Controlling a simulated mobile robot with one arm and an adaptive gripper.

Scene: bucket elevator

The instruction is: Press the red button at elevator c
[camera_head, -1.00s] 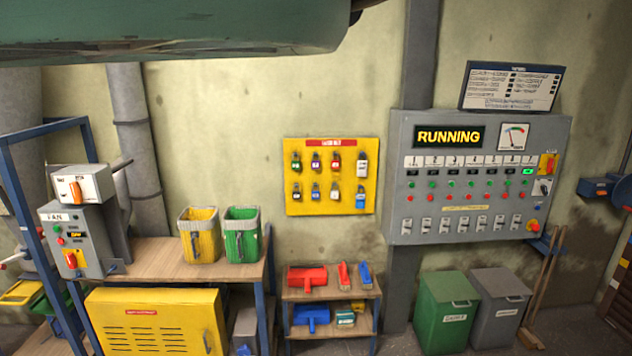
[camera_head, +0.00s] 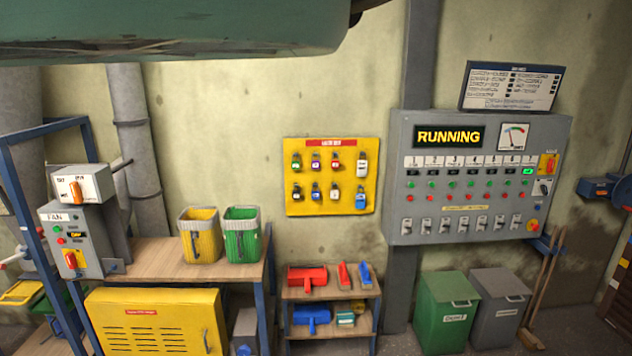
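A grey control panel (camera_head: 400,130) hangs on the wall at the right. Its display (camera_head: 449,136) reads RUNNING. Below a row of white labels it has a row of small red and green buttons (camera_head: 472,184) and a row of switches. I cannot read any label naming elevator c. A grey box marked FAN (camera_head: 58,217) on the left bench has a small red button (camera_head: 60,241) and a green one. My gripper is not in view.
A wooden bench (camera_head: 160,268) with a yellow bin (camera_head: 200,236) and a green bin (camera_head: 242,236) stands at the left. A small shelf (camera_head: 330,292), a green waste bin (camera_head: 447,314) and a grey one (camera_head: 498,310) stand below the wall. A yellow padlock board (camera_head: 334,215) hangs mid-wall.

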